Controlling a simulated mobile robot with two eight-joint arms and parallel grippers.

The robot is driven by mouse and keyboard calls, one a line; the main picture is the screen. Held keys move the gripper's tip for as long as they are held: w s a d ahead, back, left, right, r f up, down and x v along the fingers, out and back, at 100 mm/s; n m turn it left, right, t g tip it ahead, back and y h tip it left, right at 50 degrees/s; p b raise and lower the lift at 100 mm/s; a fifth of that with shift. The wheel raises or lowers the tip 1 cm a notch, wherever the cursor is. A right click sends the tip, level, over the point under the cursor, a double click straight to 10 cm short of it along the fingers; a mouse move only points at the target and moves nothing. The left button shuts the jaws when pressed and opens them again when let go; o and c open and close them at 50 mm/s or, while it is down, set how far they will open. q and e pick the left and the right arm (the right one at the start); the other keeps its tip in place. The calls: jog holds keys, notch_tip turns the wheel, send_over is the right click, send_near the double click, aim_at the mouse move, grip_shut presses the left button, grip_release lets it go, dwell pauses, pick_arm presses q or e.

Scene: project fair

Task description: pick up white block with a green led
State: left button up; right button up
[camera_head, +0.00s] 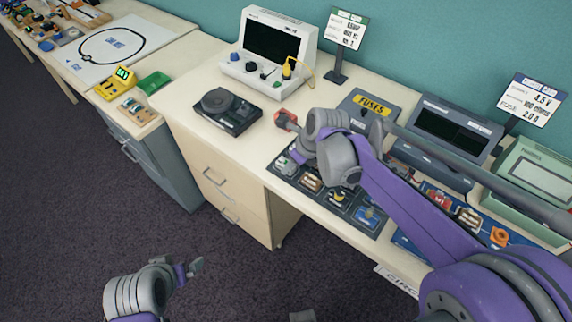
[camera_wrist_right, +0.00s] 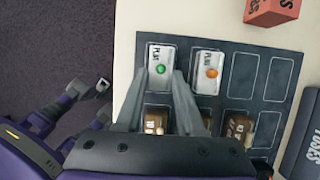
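The white block with a green LED (camera_wrist_right: 159,64) lies in the corner compartment of a dark compartment mat (camera_wrist_right: 277,74) in the right wrist view. In the head view a pale block (camera_head: 284,164) shows at the mat's left end, partly hidden by my arm. My right gripper (camera_wrist_right: 160,74) is open above the mat, its fingers apart on either side of the green LED block. Contact cannot be told. The right gripper (camera_head: 298,152) is mostly hidden behind its wrist in the head view. My left gripper (camera_head: 190,269) is over the floor, away from the table; its opening is unclear.
A similar white block with an orange LED (camera_wrist_right: 209,73) lies in the neighbouring compartment. Brown blocks (camera_wrist_right: 239,128) occupy compartments nearer the gripper's base. A red box (camera_wrist_right: 271,10) stands beyond the mat. A black turntable-like device (camera_head: 228,109) and a white instrument (camera_head: 270,50) stand farther left.

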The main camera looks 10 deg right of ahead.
grip_shut()
